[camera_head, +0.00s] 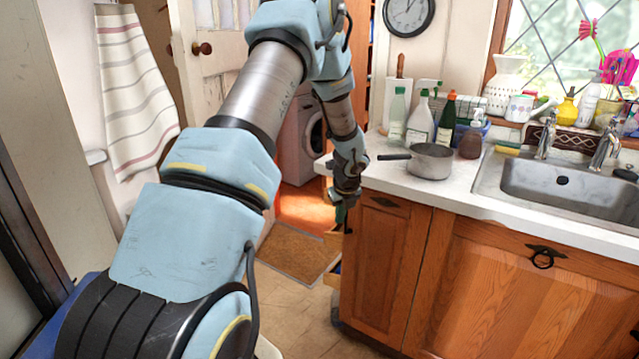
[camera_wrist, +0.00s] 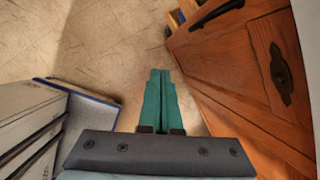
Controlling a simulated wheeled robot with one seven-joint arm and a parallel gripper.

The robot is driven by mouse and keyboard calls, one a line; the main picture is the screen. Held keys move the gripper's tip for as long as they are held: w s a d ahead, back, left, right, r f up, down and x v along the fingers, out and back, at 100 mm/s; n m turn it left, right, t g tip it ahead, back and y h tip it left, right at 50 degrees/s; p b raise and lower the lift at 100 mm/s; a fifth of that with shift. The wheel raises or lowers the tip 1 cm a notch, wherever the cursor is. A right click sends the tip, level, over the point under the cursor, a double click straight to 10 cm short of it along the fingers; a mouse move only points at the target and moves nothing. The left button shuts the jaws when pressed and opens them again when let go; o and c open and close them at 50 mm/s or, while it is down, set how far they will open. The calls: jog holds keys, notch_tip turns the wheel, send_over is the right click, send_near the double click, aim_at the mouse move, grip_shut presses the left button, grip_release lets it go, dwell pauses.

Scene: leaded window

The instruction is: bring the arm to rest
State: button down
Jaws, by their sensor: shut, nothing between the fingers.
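My gripper (camera_wrist: 156,98) points down in the wrist view, its two green fingers closed together with nothing between them. Tiled floor shows beyond the fingertips. In the head view my arm reaches forward from the lower left, and my gripper (camera_head: 341,214) hangs low at the left end of the counter, beside the wooden cabinet (camera_head: 385,250). Only a little green of the fingers shows there. The same cabinet front (camera_wrist: 262,75) shows close on the right in the wrist view.
The white counter (camera_head: 400,178) holds a saucepan (camera_head: 430,161) with its handle towards my arm, several bottles (camera_head: 420,122) and a sink (camera_head: 560,180). A partly open drawer (camera_head: 333,240) shows near my gripper. A doormat (camera_head: 297,252) and bare floor lie to the left.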

jog(key=s+a+r+n+g, duration=0.1)
jog(key=s+a+r+n, duration=1.1)
jog(key=n, duration=0.4)
jog(key=s+a+r+n, duration=0.1)
jog(key=s+a+n, duration=0.3)
jog(key=s+n, duration=0.3)
jog(key=s+a+r+n+g, duration=0.1)
jog(key=s+a+r+n, duration=0.1)
jog(key=s+n, duration=0.4)
jog(key=shift+s+a+r+n+h, duration=0.3)
jog(key=shift+a+n, duration=0.55)
jog(key=shift+n, duration=0.35)
